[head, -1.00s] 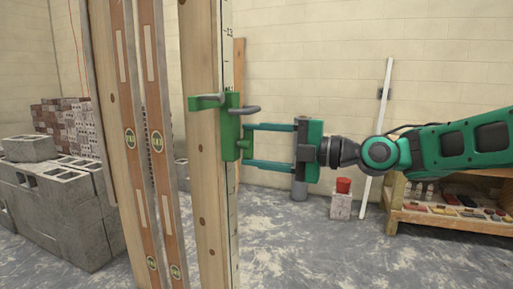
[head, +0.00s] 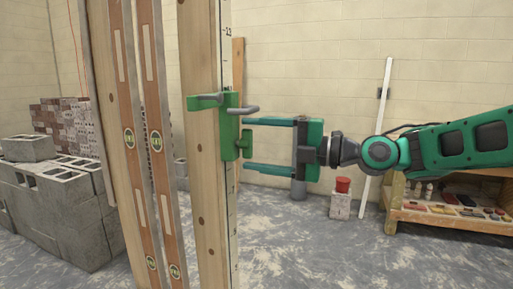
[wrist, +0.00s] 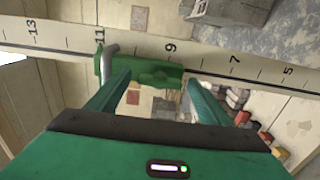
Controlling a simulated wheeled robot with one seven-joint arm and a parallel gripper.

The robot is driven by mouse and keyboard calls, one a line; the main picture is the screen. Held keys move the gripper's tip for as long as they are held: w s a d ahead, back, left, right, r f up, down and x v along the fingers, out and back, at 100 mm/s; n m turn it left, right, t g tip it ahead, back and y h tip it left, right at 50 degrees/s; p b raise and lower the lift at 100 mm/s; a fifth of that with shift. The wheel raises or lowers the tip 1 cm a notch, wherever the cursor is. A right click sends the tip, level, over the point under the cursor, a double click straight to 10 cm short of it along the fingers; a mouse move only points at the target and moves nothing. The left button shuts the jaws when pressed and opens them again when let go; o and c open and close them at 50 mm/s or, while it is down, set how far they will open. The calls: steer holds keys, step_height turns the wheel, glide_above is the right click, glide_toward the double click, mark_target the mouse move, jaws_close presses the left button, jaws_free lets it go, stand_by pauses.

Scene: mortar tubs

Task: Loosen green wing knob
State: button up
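The green wing knob (head: 246,146) sits on the right side of a green clamp bracket (head: 230,125). The bracket is fixed on an upright wooden post with a numbered scale. My gripper (head: 247,144) comes from the right and is open, one finger above the knob's height and one below, with gaps on both sides. In the wrist view the bracket (wrist: 115,66) lies across the scale. The knob (wrist: 158,77) shows between the fingertips of my gripper (wrist: 160,84). I cannot see any finger touching it.
Two spirit levels (head: 128,140) stand left of the post (head: 205,180). Grey concrete blocks (head: 50,205) are stacked at the left. A wooden shelf (head: 460,220) with small items and a red object (head: 343,185) on a block stand at the right. The floor between is clear.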

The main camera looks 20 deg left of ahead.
steer(key=d, duration=1)
steer(key=shift+s+d, duration=0.4)
steer(key=s+d+f+m+t+h, duration=0.1)
steer(key=d+f+m+t+h, duration=0.1)
steer(key=d+f+m+h, duration=0.8)
steer(key=d+f+m+t+h, duration=0.25)
steer(key=d+f+m, duration=0.85)
steer(key=d, duration=0.7)
steer(key=s+d+f+m+g+h, duration=0.2)
steer(key=s+d+f+m+g, duration=0.1)
steer(key=s+d+m, duration=0.6)
steer(key=s+d+f+m+g+h, duration=0.3)
steer(key=s+d+m, duration=0.7)
steer(key=s, duration=0.7)
steer(key=shift+f+m, duration=0.65)
steer(key=shift+m, duration=0.15)
